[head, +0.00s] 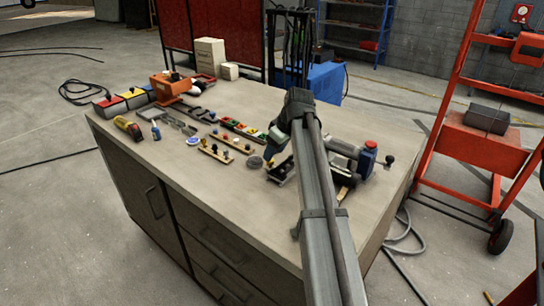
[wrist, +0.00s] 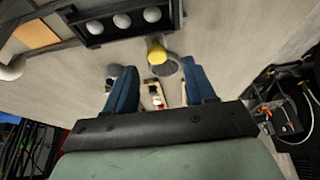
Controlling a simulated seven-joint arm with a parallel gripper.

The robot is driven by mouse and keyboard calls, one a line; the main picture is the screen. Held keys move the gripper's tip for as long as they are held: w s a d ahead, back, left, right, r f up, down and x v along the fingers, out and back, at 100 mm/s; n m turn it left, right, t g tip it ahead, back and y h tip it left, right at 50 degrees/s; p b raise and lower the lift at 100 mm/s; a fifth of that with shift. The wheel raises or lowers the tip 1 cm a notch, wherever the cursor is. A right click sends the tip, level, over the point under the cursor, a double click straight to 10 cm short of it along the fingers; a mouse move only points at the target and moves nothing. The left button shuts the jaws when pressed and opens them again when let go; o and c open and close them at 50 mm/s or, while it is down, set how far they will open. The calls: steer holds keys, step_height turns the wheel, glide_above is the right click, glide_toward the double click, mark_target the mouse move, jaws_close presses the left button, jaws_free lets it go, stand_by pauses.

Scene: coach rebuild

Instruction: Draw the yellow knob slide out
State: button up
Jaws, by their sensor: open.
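The yellow knob (wrist: 157,50) shows in the wrist view as a short yellow post beside a dark grey round patch, just below a black panel. My gripper (wrist: 156,70) is open, with its two blue fingers apart. The knob lies in line with the gap between them, a little beyond the fingertips, and nothing is visibly held. In the head view my gripper (head: 273,150) is over the right part of the workbench.
The black panel (wrist: 120,22) with three pale round parts lies close beyond the fingertips. On the workbench (head: 200,190) are a wooden strip with knobs (head: 215,154), an orange device (head: 172,85) and a clamp-like tool (head: 345,150) beside my arm.

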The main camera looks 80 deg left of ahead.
steer(key=v, duration=0.9)
steer(key=shift+r, duration=0.4)
steer(key=shift+w+d, duration=0.1)
steer(key=shift+w, duration=0.05)
